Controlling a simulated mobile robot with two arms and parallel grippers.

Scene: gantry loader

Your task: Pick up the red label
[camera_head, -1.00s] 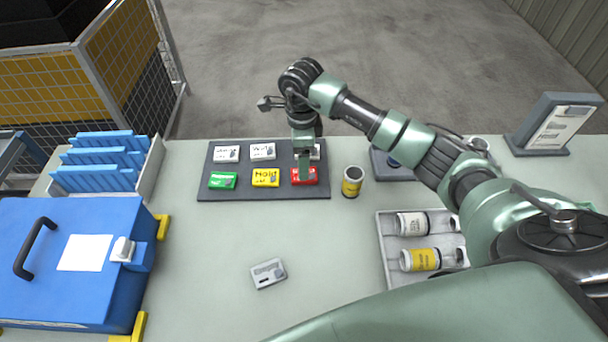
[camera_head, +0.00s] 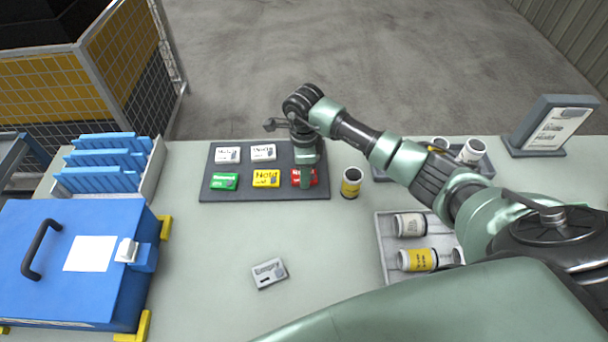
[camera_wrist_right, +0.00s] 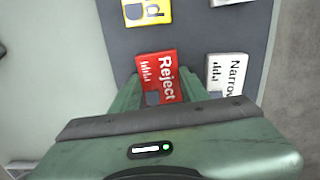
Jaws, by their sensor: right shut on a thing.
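The red label (camera_head: 296,178) lies at the right end of the front row on the dark label board (camera_head: 234,158). My right gripper (camera_head: 305,180) is over it and covers part of it. In the right wrist view the red label (camera_wrist_right: 157,72), printed "Reject", sits between the fingers of my right gripper (camera_wrist_right: 158,92), which are shut on it. I cannot tell whether it is lifted off the board. My left gripper is not in view.
A yellow label (camera_head: 266,178) and a green label (camera_head: 225,181) lie left of it, with white labels (camera_head: 264,152) behind. A yellow-banded jar (camera_head: 351,182) stands just right of the board. A blue case (camera_head: 70,260) fills the left front. The middle table front is mostly clear.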

